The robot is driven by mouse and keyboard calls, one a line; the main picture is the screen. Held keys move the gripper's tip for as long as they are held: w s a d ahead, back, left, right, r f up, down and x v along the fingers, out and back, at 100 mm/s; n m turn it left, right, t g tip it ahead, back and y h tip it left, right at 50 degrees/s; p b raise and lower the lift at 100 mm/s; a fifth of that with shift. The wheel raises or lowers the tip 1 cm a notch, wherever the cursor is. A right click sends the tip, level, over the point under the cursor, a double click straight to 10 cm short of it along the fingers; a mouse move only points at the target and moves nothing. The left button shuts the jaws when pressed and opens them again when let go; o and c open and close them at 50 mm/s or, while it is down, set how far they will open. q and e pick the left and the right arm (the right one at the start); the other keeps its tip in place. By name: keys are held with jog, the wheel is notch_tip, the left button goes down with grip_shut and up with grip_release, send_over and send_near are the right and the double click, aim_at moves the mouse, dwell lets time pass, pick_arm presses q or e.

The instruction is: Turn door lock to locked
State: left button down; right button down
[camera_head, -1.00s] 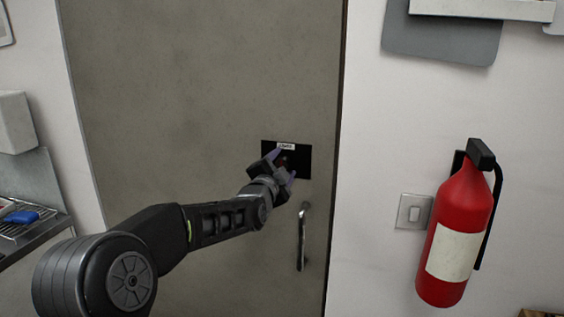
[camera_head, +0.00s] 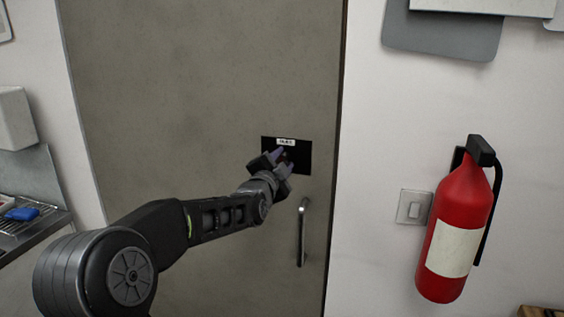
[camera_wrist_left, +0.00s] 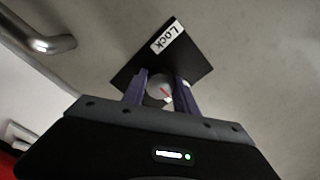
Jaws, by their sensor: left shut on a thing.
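The door lock is a small round pale knob with a red mark (camera_wrist_left: 158,88), set on a black square plate (camera_head: 303,158). The plate also shows in the left wrist view (camera_wrist_left: 190,62), with a white "Lock" label (camera_wrist_left: 167,39) at its edge. My left gripper (camera_head: 282,160) is at the plate, its purple fingers on either side of the knob and shut on it. The fingers also show in the left wrist view (camera_wrist_left: 160,82). In the head view the gripper hides the knob. My right gripper is not in view.
The lock is on a grey door (camera_head: 200,80). A metal door handle (camera_head: 302,232) stands out just below the plate. On the wall to the right are a light switch (camera_head: 413,207) and a red fire extinguisher (camera_head: 460,215). A metal counter (camera_head: 30,225) is at the left.

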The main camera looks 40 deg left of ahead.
pick_arm(q)
jog(key=n+b, duration=0.1)
jog(key=b, duration=0.2)
jog(key=shift+f+n, duration=0.2)
jog(key=shift+n, duration=0.2)
jog(key=n+b, duration=0.4)
jog(key=shift+n+b, duration=0.8)
jog(key=shift+n, duration=0.1)
jog(key=n+b, duration=0.1)
jog(key=n, duration=0.1)
jog(key=shift+n, duration=0.3)
jog(key=n+b, duration=0.1)
jog(key=n, duration=0.1)
jog(key=shift+r+n, duration=0.1)
jog(key=shift+n, duration=0.3)
jog(key=n+b, duration=0.1)
jog(key=n, duration=0.4)
jog(key=shift+b, duration=0.3)
